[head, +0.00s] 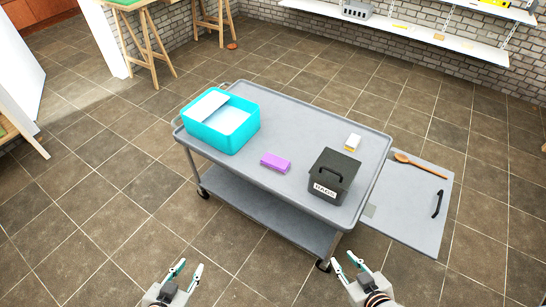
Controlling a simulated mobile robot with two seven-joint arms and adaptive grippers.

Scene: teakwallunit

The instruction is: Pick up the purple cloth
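The purple cloth (275,162) lies as a small folded block on the top of the grey cart (300,115), near the cart's front edge. It sits between the turquoise tub and the dark box. My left gripper (188,268) is open and empty at the bottom of the head view, below and to the left of the cloth. My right gripper (346,260) is open and empty at the bottom, below and to the right of the cloth. Both grippers are apart from the cart and the cloth.
A turquoise tub (250,133) stands on the cart's left end. A dark lidded box (333,176) with a label stands right of the cloth. A small white-and-yellow item (352,142) lies behind it. A side board (415,190) at right carries a wooden spoon (420,165).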

